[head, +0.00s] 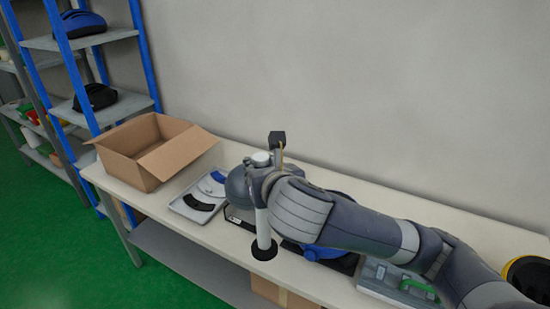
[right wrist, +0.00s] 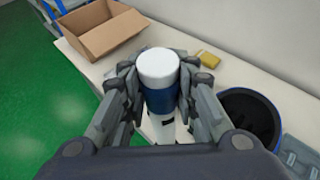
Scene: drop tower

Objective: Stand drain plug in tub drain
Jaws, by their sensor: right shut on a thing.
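A white cylinder with a blue band, which I take for the drain plug (right wrist: 160,68), is upright between the fingers of my right gripper (right wrist: 160,95). In the head view its white top (head: 261,158) shows above the hand, and a white lower length (head: 263,228) shows below it. The right gripper (head: 250,187) is shut around its middle. A black round disc (head: 263,253) lies at the foot of the white length, near the table's front edge. I cannot tell whether this disc is the tub drain or whether the plug is seated in it. My left gripper is out of view.
An open cardboard box (head: 152,150) stands at the left end of the table (head: 225,240). A grey tray (head: 190,209) with curved pieces lies beside it. A blue and black helmet (right wrist: 250,118) and a grey case (head: 390,281) lie to the right. A blue shelf (head: 98,40) stands at left.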

